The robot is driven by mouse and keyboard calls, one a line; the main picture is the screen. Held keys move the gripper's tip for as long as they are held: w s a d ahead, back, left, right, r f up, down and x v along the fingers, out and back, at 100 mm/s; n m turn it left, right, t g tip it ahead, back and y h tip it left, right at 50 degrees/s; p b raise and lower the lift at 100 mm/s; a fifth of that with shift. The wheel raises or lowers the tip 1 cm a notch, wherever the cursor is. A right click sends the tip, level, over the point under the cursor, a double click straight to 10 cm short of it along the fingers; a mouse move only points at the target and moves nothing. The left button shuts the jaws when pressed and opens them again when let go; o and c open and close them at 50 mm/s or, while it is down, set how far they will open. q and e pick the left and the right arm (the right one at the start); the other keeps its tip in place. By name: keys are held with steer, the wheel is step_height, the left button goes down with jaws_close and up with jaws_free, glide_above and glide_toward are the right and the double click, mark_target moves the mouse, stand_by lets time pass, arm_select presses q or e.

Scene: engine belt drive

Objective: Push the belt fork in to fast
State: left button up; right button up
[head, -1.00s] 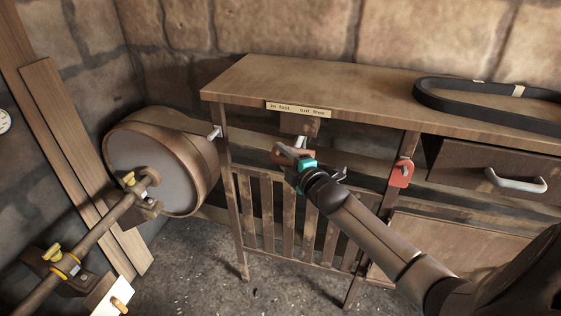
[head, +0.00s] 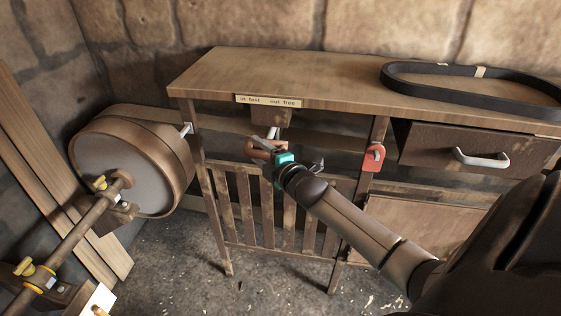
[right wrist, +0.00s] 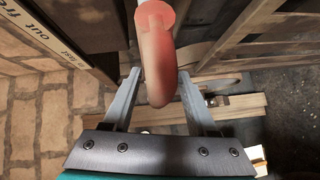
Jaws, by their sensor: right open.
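The belt fork's red-orange handle (right wrist: 157,55) hangs from a pale rod in the right wrist view, between the two grey fingers of my right gripper (right wrist: 160,88). The fingers are apart, with visible gaps beside the handle. In the head view, the right gripper (head: 263,149) is at the handle (head: 264,142), below the label plate (head: 268,101) reading "in fast" and "out free". The handle is partly hidden there by the gripper. The fork's far end is not clearly visible. My left gripper is not in view.
A wooden bench (head: 330,74) carries a black belt (head: 460,97) on top. A drum pulley (head: 125,165) stands at the left, near a shaft (head: 85,228) with yellow-capped fittings. A red tag-like part (head: 375,157) is on the right bench leg. A slatted guard (head: 262,210) stands below the gripper.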

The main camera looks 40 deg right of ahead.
steer(key=s+a+r+p, duration=0.1)
steer(key=s+r+p, duration=0.1)
steer(key=s, duration=1.1)
steer(key=shift+s+p, duration=0.35)
steer(key=shift+p, duration=0.05)
steer(key=s+a+f+m+g, duration=0.1)
steer(key=s+f+m+g, duration=0.2)
steer(key=f, duration=0.6)
steer(key=s+a+f+m+g, duration=0.15)
steer(key=s+f, duration=0.25)
steer(key=f, duration=0.6)
steer(key=s+f+m+g, duration=0.3)
steer(key=s+f, duration=0.1)
steer(key=f, duration=0.5)
steer(key=s+a+f+m+g, duration=0.2)
steer(key=s+a+f, duration=0.2)
steer(key=s, duration=0.4)
steer(key=s+a+f+m+g, duration=0.1)
steer(key=s+a+f+g, duration=0.2)
steer(key=s+f, duration=0.4)
steer(key=s+a+f+m+g+y, duration=0.1)
steer(key=s+a+f+m+g, duration=0.1)
steer(key=s+a+f, duration=0.3)
steer(key=s+g, duration=0.1)
steer(key=s, duration=0.3)
steer(key=shift+a+f+m, duration=0.15)
steer(key=shift+a+m, duration=0.05)
steer(key=shift+m, duration=0.15)
steer(key=shift+s, duration=0.1)
